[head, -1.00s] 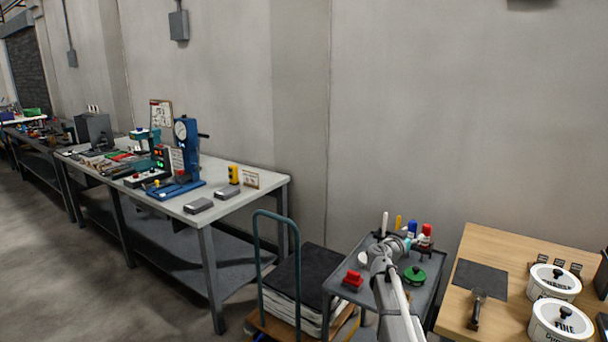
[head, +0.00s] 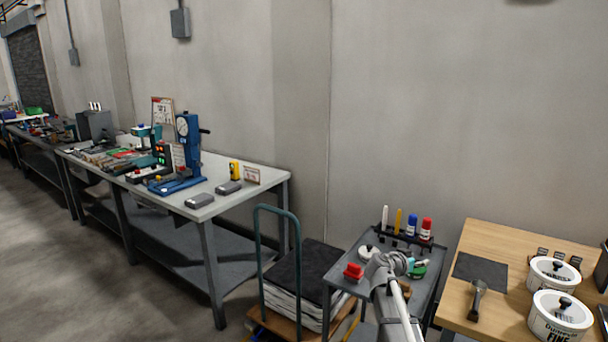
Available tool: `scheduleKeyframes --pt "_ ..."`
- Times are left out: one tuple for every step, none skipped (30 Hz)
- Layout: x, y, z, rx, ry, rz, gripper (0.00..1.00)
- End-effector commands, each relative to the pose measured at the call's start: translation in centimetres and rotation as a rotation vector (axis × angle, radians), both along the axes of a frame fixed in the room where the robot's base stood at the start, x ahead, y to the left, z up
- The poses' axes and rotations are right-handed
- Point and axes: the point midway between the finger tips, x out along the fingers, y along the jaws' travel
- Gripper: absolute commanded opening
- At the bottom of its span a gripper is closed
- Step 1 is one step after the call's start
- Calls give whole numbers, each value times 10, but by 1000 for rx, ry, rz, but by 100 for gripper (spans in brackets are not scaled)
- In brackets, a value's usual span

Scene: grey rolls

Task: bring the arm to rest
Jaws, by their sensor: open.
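My arm reaches up from the bottom edge over the grey cart (head: 340,278), right of centre. My gripper (head: 419,265) is at the arm's end, small and partly hidden by my own wrist. Its jaws are open, and I see nothing held between them. It is in front of a green round object (head: 418,273) on the cart and partly covers it. I cannot tell the height of the gripper above the cart top.
A rack (head: 404,236) with several upright markers stands at the cart's back. A red object (head: 353,271) and a white round piece (head: 369,251) lie left of my wrist. A wooden table (head: 510,250) with white tubs (head: 556,318) is right; a grey workbench (head: 232,197) is left.

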Motion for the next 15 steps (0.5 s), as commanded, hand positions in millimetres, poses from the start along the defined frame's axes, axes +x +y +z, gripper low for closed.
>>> scheduleKeyframes --pt "-15 3 -15 24 44 -8 66" --pt "-22 4 -23 40 75 -11 66" --pt "-33 7 -34 64 122 -14 66" --pt "-41 10 -43 84 158 -16 66" --pt "-49 12 -52 104 196 -14 66" --pt "-59 17 -63 130 246 -11 66" --pt "-68 20 -72 151 285 -7 66" --pt "-76 24 -81 173 323 0 66" --pt "-86 30 -92 200 375 12 66" --pt "-94 34 -100 223 414 23 66" --pt "-103 39 -108 245 453 35 66" --pt "-113 46 -118 274 505 56 66" --pt "-122 51 -126 298 545 73 66" --pt "-130 57 -134 320 582 91 66" --pt "-141 65 -143 350 634 120 66"
